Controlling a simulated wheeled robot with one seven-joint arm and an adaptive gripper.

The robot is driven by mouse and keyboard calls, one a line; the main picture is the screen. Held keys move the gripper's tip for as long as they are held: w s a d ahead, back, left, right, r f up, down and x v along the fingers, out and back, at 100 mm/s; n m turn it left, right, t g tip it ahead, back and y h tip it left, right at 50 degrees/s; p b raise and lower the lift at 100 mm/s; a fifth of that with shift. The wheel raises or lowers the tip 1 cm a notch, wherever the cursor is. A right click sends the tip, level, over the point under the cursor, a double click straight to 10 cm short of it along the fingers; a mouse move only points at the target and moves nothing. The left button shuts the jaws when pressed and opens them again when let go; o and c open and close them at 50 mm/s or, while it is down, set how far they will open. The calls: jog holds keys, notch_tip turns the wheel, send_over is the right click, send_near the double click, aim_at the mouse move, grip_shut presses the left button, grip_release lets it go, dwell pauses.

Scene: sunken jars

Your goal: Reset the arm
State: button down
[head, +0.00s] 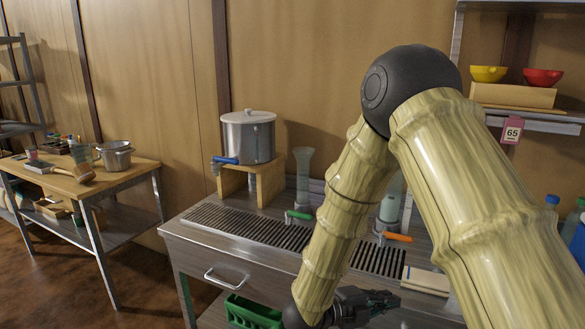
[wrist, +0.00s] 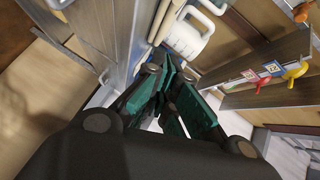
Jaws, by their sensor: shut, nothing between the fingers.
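My arm reaches across the right half of the head view, bent at a dark round elbow joint. My gripper (head: 388,301) is low in that view, in front of the steel counter (head: 185,232), pointing right. In the wrist view my gripper (wrist: 163,75) shows its dark teal fingers coming together at the tips. It is shut, with nothing held. Part of the counter's front is hidden behind my arm.
A steel pot with a blue tap (head: 248,138) stands on a wooden stand on the counter. A green crate (head: 252,313) sits below. A wooden-topped table (head: 70,180) stands left, with brown floor between.

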jog(key=s+d+f+n+y+p, duration=0.1)
jog(key=s+f+n+y, duration=0.2)
jog(key=f+n, duration=0.35)
jog(key=s+f+n+t+y+p, duration=0.1)
jog(key=s+f+n+y, duration=0.2)
jog(key=f+n, duration=0.35)
jog(key=s+d+f+n+y+p, duration=0.1)
jog(key=s+f+n+y+p, duration=0.2)
jog(key=f, duration=0.6)
jog(key=s+f+n+g+y, duration=0.2)
jog(key=s+n, duration=0.2)
jog(key=s, duration=0.4)
jog(key=s+a+f+n+g+y, duration=0.1)
jog(key=s+f+n+g+y, duration=0.1)
jog(key=s, duration=0.7)
jog(key=s+a+f+n+g+y, duration=0.1)
jog(key=s+f+n, duration=0.3)
jog(key=s, duration=0.5)
jog(key=shift+s+n+g+y+p, duration=0.2)
jog(key=shift+n+g+y+p, duration=0.25)
jog(key=shift+n+g, duration=0.45)
